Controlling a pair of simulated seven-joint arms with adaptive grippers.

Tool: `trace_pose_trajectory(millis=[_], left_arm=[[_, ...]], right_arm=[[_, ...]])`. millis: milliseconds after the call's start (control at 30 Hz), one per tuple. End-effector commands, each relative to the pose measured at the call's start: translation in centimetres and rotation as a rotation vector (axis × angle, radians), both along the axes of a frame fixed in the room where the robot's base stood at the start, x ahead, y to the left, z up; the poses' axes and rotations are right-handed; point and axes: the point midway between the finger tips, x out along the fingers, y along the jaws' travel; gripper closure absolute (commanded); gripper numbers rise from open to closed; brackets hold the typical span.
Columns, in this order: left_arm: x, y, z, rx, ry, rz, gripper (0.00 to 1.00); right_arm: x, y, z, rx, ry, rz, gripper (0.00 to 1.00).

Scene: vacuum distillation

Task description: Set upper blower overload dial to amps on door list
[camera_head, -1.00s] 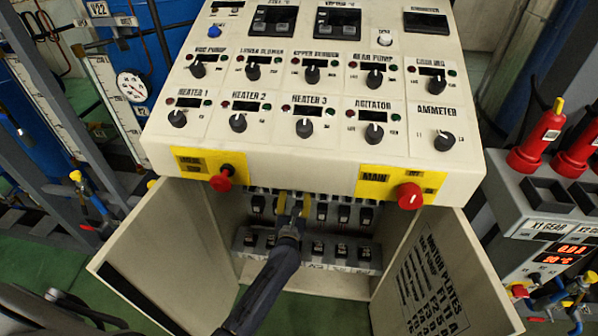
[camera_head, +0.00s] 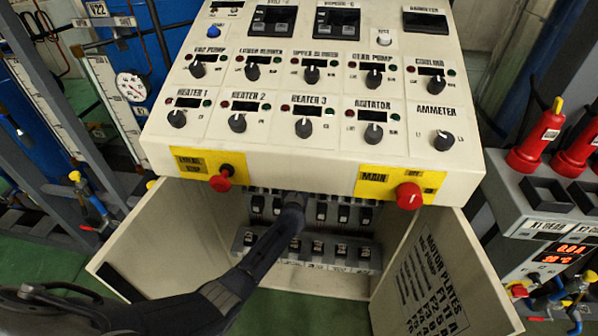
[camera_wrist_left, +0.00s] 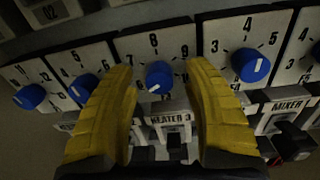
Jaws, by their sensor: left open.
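My left arm reaches into the open cabinet in the head view, and its fingers are hidden there under the console's front edge. In the left wrist view my left gripper (camera_wrist_left: 160,67) is open, with yellow fingers on either side of a blue overload dial (camera_wrist_left: 159,78) on a white plate numbered around 7, 8 and 9. Contact with the dial cannot be told. Other blue dials stand left (camera_wrist_left: 83,89) and right (camera_wrist_left: 250,65). Which dial belongs to the upper blower is not readable. The door list (camera_head: 432,275), headed MOTOR PLATES, is on the right door; its lines are too small to read surely.
The open left door (camera_head: 170,250) and right door (camera_head: 440,270) flank the cabinet. Black switches (camera_head: 340,250) line its lower row. The console overhangs above, with a red emergency knob (camera_head: 221,180) and a red main knob (camera_head: 409,196) on its front. A HEATER 3 label (camera_wrist_left: 170,116) sits below the middle dial.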

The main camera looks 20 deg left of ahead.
Motion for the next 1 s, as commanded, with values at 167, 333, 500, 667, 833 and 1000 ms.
trace_pose_trajectory(millis=[167, 333, 500, 667, 833, 1000], left_arm=[[0.32, 0.09, 0.03, 0.000, 0.000, 0.001, 0.49], [0.32, 0.08, 0.03, 0.000, 0.000, 0.001, 0.49], [0.31, 0.08, 0.03, 0.000, 0.000, 0.001, 0.58], [0.30, 0.08, 0.03, 0.000, 0.000, 0.001, 0.76], [0.30, 0.08, 0.02, 0.000, 0.000, 0.001, 0.96], [0.29, 0.07, -0.01, 0.000, 0.000, 0.001, 1.00]], right_arm=[[0.00, -0.02, 0.00, 0.000, 0.000, 0.000, 0.00], [-0.01, -0.03, 0.00, 0.000, 0.000, 0.000, 0.00], [-0.02, -0.06, 0.00, 0.000, 0.001, 0.000, 0.00], [-0.03, -0.10, 0.00, -0.001, 0.001, 0.000, 0.00], [-0.03, -0.15, 0.00, -0.001, 0.001, 0.000, 0.00], [-0.04, -0.16, -0.01, -0.001, 0.001, 0.000, 0.00]])
